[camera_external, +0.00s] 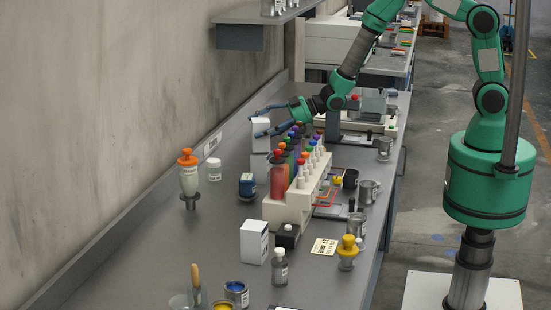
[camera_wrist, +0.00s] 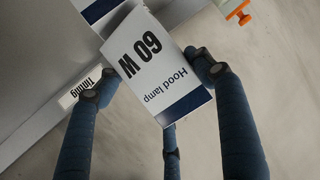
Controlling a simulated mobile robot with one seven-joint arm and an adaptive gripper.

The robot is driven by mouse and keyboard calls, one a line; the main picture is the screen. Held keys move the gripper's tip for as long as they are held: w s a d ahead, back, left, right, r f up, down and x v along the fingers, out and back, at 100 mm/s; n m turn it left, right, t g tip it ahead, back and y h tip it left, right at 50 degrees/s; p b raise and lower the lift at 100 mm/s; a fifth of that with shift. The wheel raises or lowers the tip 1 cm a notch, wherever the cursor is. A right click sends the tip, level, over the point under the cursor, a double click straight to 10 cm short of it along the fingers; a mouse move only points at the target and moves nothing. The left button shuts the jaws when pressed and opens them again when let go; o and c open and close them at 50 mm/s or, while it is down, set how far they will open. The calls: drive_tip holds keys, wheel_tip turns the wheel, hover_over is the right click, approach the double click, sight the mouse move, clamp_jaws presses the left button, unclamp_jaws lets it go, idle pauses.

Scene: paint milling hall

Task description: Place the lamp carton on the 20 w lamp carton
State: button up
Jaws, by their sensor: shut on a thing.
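My gripper (camera_wrist: 152,82) is shut on a white lamp carton (camera_wrist: 160,62) marked "60 W" and "Hood lamp", with a dark blue band. The carton looks turned between the blue fingers in the wrist view. In the external view my gripper (camera_external: 264,121) holds the carton (camera_external: 261,140) upright near the back wall. A second pale carton (camera_external: 261,166) shows directly below it, and part of a white and blue carton (camera_wrist: 97,9) shows behind it in the wrist view. Its wattage is hidden. I cannot tell whether the two cartons touch.
A rack of coloured bottles (camera_external: 287,211) stands close to the right of the cartons. Another white carton (camera_external: 254,243) stands nearer the front.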

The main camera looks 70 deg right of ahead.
drive_tip(key=shift+f, duration=0.5)
drive_tip(key=shift+f, duration=0.2)
drive_tip(key=o, duration=1.2)
drive_tip(key=shift+r, duration=0.2)
drive_tip(key=shift+s+d+r, duration=0.2)
drive_tip(key=shift+s+r, duration=0.05)
drive_tip(key=shift+s, duration=0.2)
drive_tip(key=v, duration=1.1)
drive_tip(key=shift+f+p, duration=0.1)
drive_tip(key=shift+p, duration=0.2)
